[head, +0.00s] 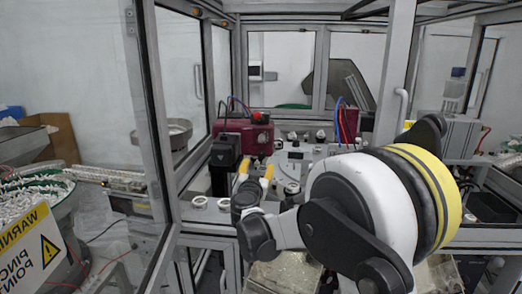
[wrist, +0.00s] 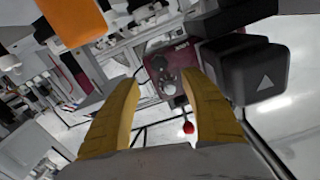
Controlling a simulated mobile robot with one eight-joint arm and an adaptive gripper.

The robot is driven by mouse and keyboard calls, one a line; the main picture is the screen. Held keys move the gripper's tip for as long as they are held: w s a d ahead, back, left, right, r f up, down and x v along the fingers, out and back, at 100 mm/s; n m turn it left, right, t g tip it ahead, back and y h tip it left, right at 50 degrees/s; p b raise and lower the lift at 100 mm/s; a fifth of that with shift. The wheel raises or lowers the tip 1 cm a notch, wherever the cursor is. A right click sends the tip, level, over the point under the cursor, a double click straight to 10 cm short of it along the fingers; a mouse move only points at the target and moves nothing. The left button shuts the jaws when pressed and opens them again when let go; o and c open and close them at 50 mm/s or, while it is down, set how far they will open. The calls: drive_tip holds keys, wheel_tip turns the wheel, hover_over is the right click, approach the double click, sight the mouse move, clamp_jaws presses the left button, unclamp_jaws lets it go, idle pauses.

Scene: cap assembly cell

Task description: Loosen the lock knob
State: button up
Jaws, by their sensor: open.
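My gripper (head: 256,167) is open, its two yellow fingers apart and empty, in front of a dark red housing (head: 243,133) in the head view. The wrist view shows the same housing (wrist: 181,58) beyond and between the fingertips. A round grey knob (wrist: 168,88) sits on its face, framed by the fingers and apart from them. A small red ball (wrist: 188,127) shows lower down, near the right finger. I cannot tell for certain which of these is the lock knob.
A black block (head: 225,151) stands left of the gripper; a black block with a white triangle (wrist: 257,76) is close to the right finger in the wrist view. Frame posts (head: 153,110) stand left. Several small round parts line the bench's front edge.

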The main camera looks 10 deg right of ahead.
sight(261, 155)
drive_tip(key=b+x, duration=0.1)
drive_tip(key=x, duration=0.9)
drive_tip(key=shift+w+d+f, duration=0.1)
drive_tip(key=shift+w, duration=0.05)
clamp_jaws()
